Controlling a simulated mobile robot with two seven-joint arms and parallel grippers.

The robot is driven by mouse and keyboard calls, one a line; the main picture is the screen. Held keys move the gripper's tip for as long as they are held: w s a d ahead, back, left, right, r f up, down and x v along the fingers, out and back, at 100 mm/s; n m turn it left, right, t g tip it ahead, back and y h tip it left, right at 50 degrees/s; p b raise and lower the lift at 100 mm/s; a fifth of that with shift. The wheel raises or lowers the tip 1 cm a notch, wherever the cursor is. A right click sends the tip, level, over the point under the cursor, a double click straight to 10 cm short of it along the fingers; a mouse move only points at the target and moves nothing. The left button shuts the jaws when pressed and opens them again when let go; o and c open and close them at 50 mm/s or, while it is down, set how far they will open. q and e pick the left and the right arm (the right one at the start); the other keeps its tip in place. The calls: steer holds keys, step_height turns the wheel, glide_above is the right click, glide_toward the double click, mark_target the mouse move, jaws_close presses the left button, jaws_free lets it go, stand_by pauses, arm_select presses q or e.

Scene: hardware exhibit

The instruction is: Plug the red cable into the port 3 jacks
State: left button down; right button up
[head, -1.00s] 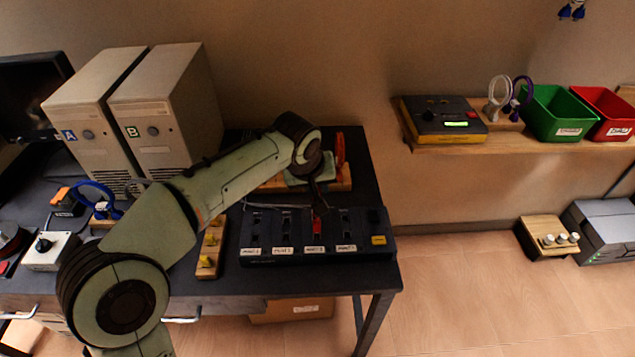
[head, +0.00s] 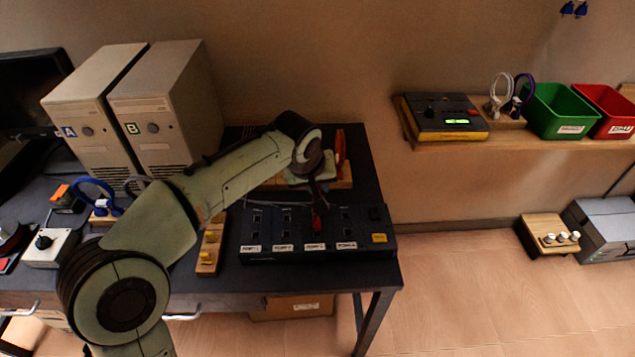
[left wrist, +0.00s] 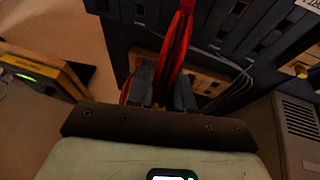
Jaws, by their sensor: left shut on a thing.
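A dark panel (head: 290,254) on the table has jacks in columns labelled port 1 to port 4. My left gripper (head: 319,192) is above the port 3 column, shut on the red cable (head: 318,221). Its red end shows below the fingers, over the port 3 column, which it partly hides. I cannot tell whether it touches a jack. In the left wrist view, the red cable (left wrist: 178,40) rises between the fingers of the gripper (left wrist: 164,85), beside the panel (left wrist: 232,28). My right gripper is not in view.
A red loop (head: 341,148) stands at a wooden rack (head: 342,183) behind the gripper. A wooden block with yellow parts (head: 208,258) lies left of the panel. Two computer towers (head: 172,105) stand at the back left. A wall shelf (head: 490,145) holds bins at the right.

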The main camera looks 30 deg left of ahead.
arm_select(q)
steer(key=shift+f+b, duration=0.4)
steer(key=shift+f, duration=0.3)
stand_by(1.5)
stand_by(0.5)
steer(key=shift+f, duration=0.35)
stand_by(0.5)
stand_by(0.4)
steer(key=shift+c, duration=1.4)
jaws_free()
steer(key=shift+r, duration=0.1)
